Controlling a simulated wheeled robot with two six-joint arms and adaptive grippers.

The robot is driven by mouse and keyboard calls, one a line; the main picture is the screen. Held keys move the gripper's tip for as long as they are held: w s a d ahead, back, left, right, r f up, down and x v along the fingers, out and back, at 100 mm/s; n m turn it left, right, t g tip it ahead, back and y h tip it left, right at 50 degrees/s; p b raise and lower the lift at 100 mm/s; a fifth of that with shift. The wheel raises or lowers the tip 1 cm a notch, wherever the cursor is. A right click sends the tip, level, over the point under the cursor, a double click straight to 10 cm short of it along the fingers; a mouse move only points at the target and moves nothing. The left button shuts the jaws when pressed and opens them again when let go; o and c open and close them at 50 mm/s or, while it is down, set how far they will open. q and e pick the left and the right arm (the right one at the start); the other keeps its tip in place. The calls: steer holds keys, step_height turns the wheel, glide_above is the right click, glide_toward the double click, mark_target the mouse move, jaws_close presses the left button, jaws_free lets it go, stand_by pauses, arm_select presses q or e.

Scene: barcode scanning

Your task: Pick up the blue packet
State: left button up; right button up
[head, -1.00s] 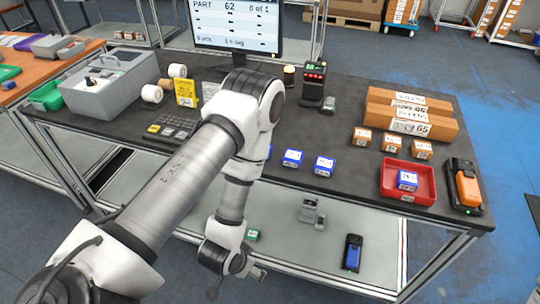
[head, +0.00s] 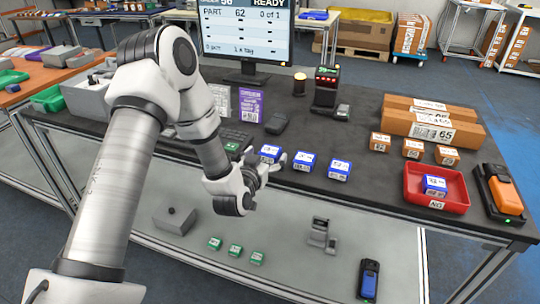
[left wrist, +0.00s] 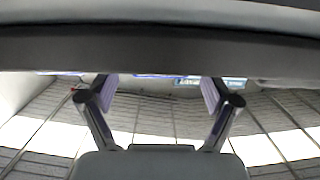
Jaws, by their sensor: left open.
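Three blue packets with white labels stand in a row near the table's front edge: the left one (head: 269,154), the middle one (head: 304,162) and the right one (head: 339,170). Another blue packet (head: 434,184) lies in the red tray (head: 452,201). My left gripper (head: 279,163) is open at the table's front edge, close to the left packet. I cannot tell whether it touches it. In the left wrist view both fingers of this gripper (left wrist: 159,92) stand apart with no packet visible between them. My right gripper is not in view.
Several orange boxes (head: 414,149) stand in front of long cardboard boxes (head: 432,129). An orange-and-black device (head: 500,192) sits at the right. A dark hand-sized device (head: 276,123) lies behind the blue packets. A lower shelf holds green boxes (head: 235,250).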

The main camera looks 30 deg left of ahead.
mark_target(270, 149)
arm_select(q)
steer(key=x, duration=0.3)
steer(key=shift+w+f, duration=0.15)
steer(key=c, duration=1.4)
steer(key=shift+o, duration=0.2)
